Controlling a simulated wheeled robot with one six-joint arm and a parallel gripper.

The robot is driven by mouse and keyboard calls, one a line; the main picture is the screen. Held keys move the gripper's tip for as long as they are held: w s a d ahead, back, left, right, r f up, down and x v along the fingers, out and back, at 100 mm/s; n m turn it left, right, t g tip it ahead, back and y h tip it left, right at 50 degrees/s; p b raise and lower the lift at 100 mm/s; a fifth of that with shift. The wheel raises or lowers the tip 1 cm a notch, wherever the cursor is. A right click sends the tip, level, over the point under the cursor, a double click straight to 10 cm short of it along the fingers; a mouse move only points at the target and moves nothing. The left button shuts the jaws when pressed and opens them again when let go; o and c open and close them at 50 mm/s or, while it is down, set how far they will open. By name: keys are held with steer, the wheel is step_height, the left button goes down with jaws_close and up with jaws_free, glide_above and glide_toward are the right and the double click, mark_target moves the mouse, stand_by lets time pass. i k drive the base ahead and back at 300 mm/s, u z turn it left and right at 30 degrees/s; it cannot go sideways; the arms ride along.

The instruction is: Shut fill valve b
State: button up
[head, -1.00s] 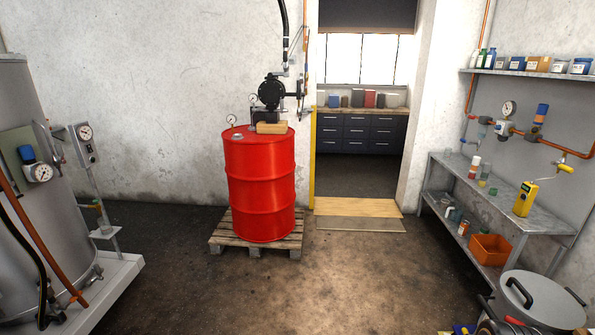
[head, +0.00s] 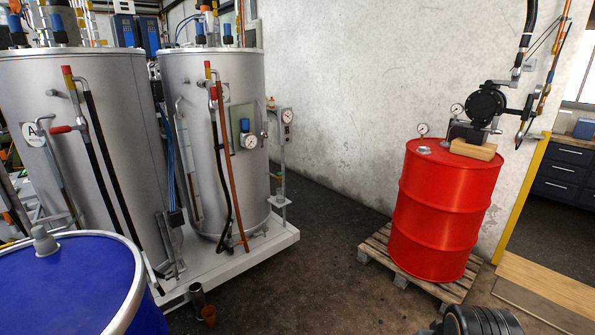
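Two grey steel tanks stand at the left. The farther tank (head: 185,75) shows no readable letter. On its front are pipes with a red handle (head: 213,93) and an upright orange-yellow handle (head: 208,70). I cannot tell which of them is fill valve b, nor whether it is open or shut. The nearer tank has a similar red handle (head: 60,130) and an upright orange-yellow one (head: 67,74).
A blue drum (head: 60,290) fills the bottom left, in front of the tanks. The tanks stand on a pale raised plinth (head: 270,245). A red drum (head: 448,205) stands on a pallet (head: 375,255) at the right. Dark floor (head: 330,290) is clear between them.

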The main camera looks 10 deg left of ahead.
mark_target(214, 90)
steer(key=u, duration=0.75)
steer(key=i, duration=2.9)
steer(key=u, duration=0.5)
